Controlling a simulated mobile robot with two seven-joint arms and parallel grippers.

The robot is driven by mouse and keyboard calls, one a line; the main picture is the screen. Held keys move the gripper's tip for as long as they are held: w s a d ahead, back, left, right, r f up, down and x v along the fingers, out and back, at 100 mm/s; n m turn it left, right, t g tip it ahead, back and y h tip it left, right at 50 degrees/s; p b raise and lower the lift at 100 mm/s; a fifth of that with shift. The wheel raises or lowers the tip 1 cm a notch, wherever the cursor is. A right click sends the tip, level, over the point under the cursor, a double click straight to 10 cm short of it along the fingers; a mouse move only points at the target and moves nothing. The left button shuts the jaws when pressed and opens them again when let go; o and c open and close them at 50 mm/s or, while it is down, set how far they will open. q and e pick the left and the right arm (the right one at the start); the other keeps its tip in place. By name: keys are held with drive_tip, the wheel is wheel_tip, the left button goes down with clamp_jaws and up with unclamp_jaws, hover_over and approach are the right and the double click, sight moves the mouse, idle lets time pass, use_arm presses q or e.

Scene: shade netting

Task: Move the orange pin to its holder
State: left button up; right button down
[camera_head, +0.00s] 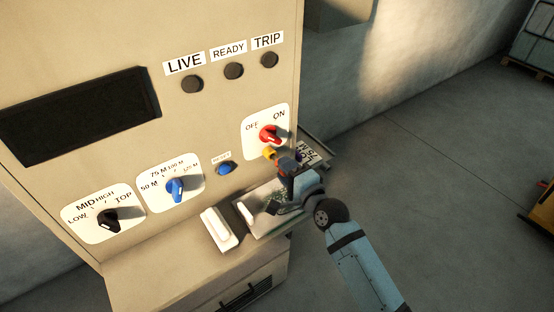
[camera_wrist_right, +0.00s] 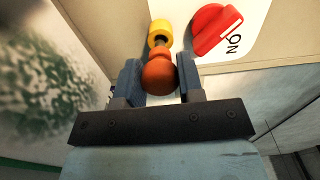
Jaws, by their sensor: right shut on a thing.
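The orange pin (camera_wrist_right: 158,77) has a round head between the two fingers of my right gripper (camera_wrist_right: 161,80), which is shut on it. In the head view my right gripper (camera_head: 285,165) is at the panel's right side, below the red switch. A yellow ring-shaped part (camera_wrist_right: 160,32), likely the holder, is just beyond the pin on the panel face; it also shows in the head view (camera_head: 268,152). The pin's shank points toward the ring. I cannot tell whether its tip is inside. In the head view my gripper mostly hides the pin. My left gripper is not in view.
The red OFF/ON switch (camera_head: 270,134) is close above the gripper and also shows in the right wrist view (camera_wrist_right: 216,29). A blue button (camera_head: 226,168) and blue knob (camera_head: 175,188) are left. A shelf with a white block (camera_head: 219,230) lies below. Floor at right is open.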

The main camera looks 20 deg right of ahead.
drive_tip(key=shift+p+v, duration=0.45)
drive_tip(key=shift+v, duration=1.05)
drive_tip(key=shift+s, duration=0.1)
drive_tip(key=p+v, duration=0.1)
drive_tip(key=v, duration=0.2)
drive_tip(key=shift+s+d, duration=0.1)
drive_tip(key=shift+s, duration=0.25)
drive_tip(key=shift+r, duration=0.1)
